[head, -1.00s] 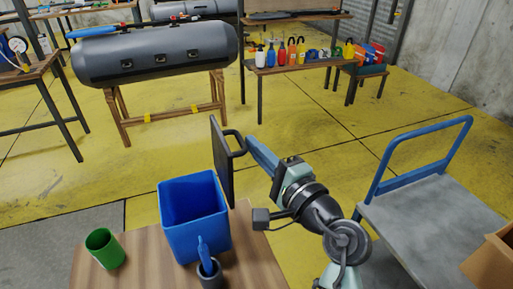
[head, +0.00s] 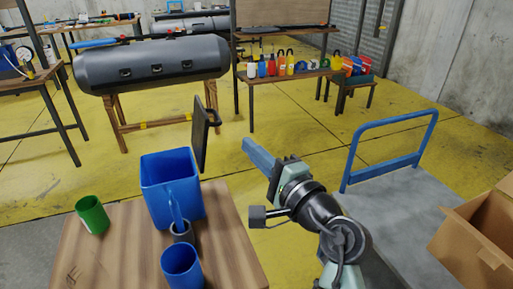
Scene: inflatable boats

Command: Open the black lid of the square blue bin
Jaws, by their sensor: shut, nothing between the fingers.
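The square blue bin (head: 171,190) stands on the wooden table, its top open and its inside partly visible. Its black lid (head: 200,130) stands upright at the bin's right edge, swung up off the opening, with a dark handle on its right face. My gripper (head: 248,147) is to the right of the lid, with a clear gap between its blue fingers and the lid's handle. The fingers are shut and empty.
On the wooden table (head: 105,245) are a green cup (head: 92,215), a blue cup (head: 182,267) and a dark grey holder (head: 182,232). A blue-handled cart (head: 405,215) and a cardboard box (head: 480,240) stand at right. Yellow floor beyond is open.

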